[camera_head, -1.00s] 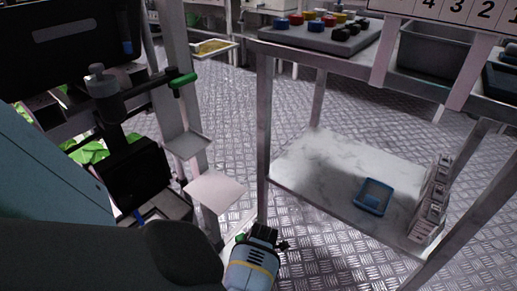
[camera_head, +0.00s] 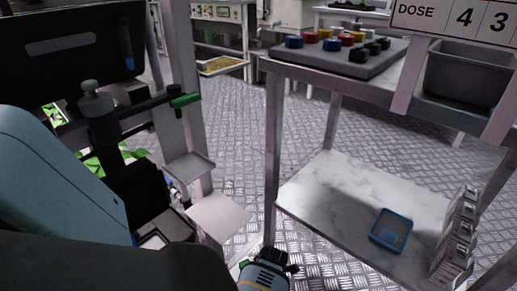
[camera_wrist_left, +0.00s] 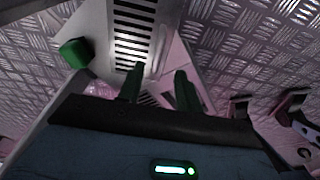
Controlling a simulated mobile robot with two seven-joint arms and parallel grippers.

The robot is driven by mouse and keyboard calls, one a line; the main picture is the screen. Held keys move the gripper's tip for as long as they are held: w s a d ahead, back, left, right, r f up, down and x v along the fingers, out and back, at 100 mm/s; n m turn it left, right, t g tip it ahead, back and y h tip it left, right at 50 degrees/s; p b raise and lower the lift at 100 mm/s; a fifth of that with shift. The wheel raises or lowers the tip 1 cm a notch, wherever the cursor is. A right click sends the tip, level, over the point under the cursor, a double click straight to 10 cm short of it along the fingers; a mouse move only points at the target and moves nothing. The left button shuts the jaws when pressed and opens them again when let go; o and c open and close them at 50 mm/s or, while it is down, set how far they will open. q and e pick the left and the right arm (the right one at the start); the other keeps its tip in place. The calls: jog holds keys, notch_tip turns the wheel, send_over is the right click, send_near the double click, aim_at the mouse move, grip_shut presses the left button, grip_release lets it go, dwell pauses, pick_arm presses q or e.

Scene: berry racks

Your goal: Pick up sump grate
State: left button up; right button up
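The sump grate (camera_wrist_left: 133,24) appears to be the pale slotted panel at the top middle of the left wrist view, with dark parallel slots. More slots show lower down, between the fingers. My left gripper (camera_wrist_left: 159,72) is open, its two dark green fingers apart over the pale slotted part. Nothing is visibly clamped; I cannot tell whether a finger touches the grate. In the head view, a blue wrist with a dark end shows at the bottom middle, its fingers not clear. I cannot make out the grate there. My right gripper is not in view.
A marble-topped lower shelf (camera_head: 330,195) holds a blue tray (camera_head: 391,230) and a row of pale items at right. A metal leg (camera_head: 273,150) stands close to the wrist. A green block (camera_wrist_left: 75,52) is left of the fingers. Patterned metal floor lies around.

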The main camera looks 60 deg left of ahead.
pick_arm(q)
jog(key=f+b, duration=0.2)
jog(key=f, duration=0.1)
jog(key=f+b, duration=0.1)
jog(key=f, duration=0.1)
jog(key=shift+s+a, duration=0.2)
jog(key=shift+a, duration=0.15)
grip_shut()
